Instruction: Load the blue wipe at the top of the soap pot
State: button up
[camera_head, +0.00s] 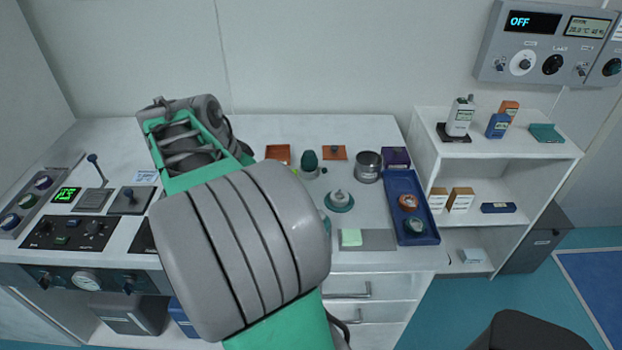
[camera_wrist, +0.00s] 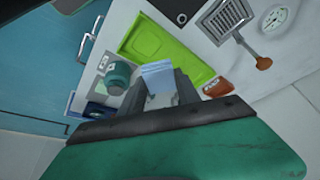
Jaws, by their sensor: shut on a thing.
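In the wrist view my gripper (camera_wrist: 160,88) is shut on the blue wipe (camera_wrist: 157,73), a small light-blue sheet held at the fingertips. A teal round pot (camera_wrist: 118,73) is just left of the fingers. I cannot tell whether it is the soap pot, as no readable label shows. In the head view my arm hides the gripper and the wipe. A dark green pot (camera_head: 310,160), a metal pot (camera_head: 368,168) and a teal-based white item (camera_head: 339,200) stand on the bench right of my arm.
A lime-green tray (camera_wrist: 140,38) lies beyond the fingers, with an orange piece (camera_wrist: 218,88) to their right. A blue tray (camera_head: 420,195) holds two round pots at the bench's right end. A white shelf (camera_head: 490,160) with boxes and a bottle adjoins it. Switch panels (camera_head: 70,232) occupy the left.

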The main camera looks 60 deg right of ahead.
jog(key=s+d+m+g, duration=0.1)
jog(key=s+m, duration=0.2)
jog(key=s, duration=0.1)
jog(key=s+d+m+g+y, duration=0.1)
jog(key=s+d+m, duration=0.1)
jog(key=s, duration=0.3)
jog(key=s+d+r+m+g+y+p, duration=0.1)
jog(key=s+d+m, duration=0.1)
jog(key=s+m, duration=0.2)
jog(key=shift+s+d+r+m, duration=0.1)
jog(key=shift+s+d+m, duration=0.2)
jog(key=shift+m, duration=0.3)
notch_tip(320, 180, down, 6)
jog(key=b, duration=0.5)
jog(key=shift+r, duration=0.15)
jog(key=shift+a+f+b, duration=0.1)
jog(key=shift+f+b, duration=0.9)
dwell(0.4)
jog(key=shift+r, duration=0.15)
notch_tip(320, 180, up, 7)
jog(key=p, duration=0.6)
jog(key=shift+w, duration=0.1)
